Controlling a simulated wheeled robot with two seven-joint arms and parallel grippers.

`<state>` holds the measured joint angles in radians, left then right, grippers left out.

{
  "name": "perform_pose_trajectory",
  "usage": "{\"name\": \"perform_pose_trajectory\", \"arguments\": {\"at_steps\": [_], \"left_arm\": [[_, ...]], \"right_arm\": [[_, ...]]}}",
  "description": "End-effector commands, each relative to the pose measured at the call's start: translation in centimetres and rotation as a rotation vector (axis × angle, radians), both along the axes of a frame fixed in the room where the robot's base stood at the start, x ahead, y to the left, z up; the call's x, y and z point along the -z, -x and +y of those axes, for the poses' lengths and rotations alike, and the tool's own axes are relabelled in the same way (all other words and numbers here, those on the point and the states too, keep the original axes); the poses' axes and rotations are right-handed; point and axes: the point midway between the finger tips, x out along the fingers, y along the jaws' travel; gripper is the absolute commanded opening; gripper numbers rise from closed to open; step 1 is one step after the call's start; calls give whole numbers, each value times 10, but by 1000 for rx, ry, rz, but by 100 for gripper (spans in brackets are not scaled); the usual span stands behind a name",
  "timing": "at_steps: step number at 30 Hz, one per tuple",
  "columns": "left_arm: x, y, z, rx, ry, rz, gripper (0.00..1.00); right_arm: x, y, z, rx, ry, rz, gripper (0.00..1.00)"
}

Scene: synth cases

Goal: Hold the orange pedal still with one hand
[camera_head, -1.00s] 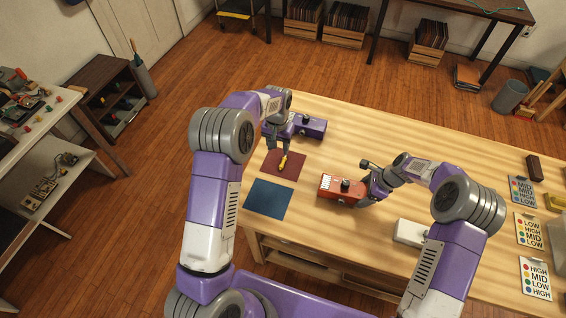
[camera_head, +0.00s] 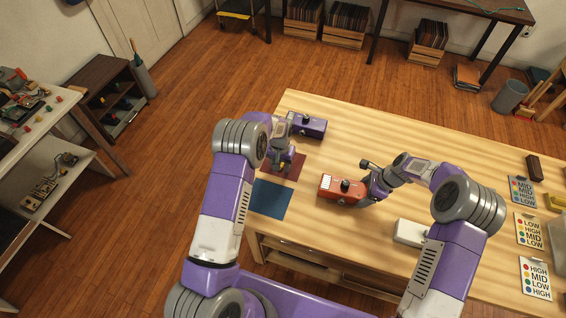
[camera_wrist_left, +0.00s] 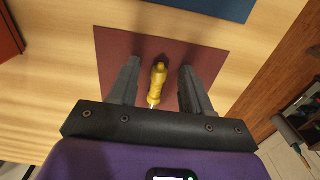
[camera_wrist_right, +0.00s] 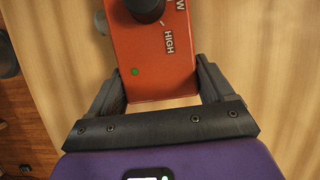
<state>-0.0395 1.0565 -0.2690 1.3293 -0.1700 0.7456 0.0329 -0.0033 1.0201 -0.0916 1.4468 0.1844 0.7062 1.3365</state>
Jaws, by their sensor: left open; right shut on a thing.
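The orange pedal (camera_head: 335,190) is a red-orange box with a black knob, lying on the wooden table. It also shows in the right wrist view (camera_wrist_right: 152,62), with a "HIGH" label and a green light. My right gripper (camera_head: 366,188) is shut on its right end, one finger on each side. My left gripper (camera_head: 283,168) is open over the dark red mat.
A purple pedal (camera_head: 312,127) sits behind my left gripper. A blue mat (camera_head: 270,200) lies in front of the red one. A white box (camera_head: 409,232) stands near the front edge. Cards (camera_head: 529,231) with coloured dots lie at the right. The table's back middle is clear.

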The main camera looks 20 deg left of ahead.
Motion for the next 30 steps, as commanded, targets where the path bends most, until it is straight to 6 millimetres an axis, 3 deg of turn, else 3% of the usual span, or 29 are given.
{"name": "perform_pose_trajectory", "arguments": {"at_steps": [6,16,25,30], "left_arm": [[1,0,0,0,0,0,48],[1,0,0,0,0,0,0],[0,0,0,0,0,-1,0],[-19,-1,0,0,0,-3,0]], "right_arm": [[0,0,0,0,0,0,45],[0,0,0,1,0,0,45],[0,0,0,1,0,0,45],[0,0,0,1,0,0,45]]}}
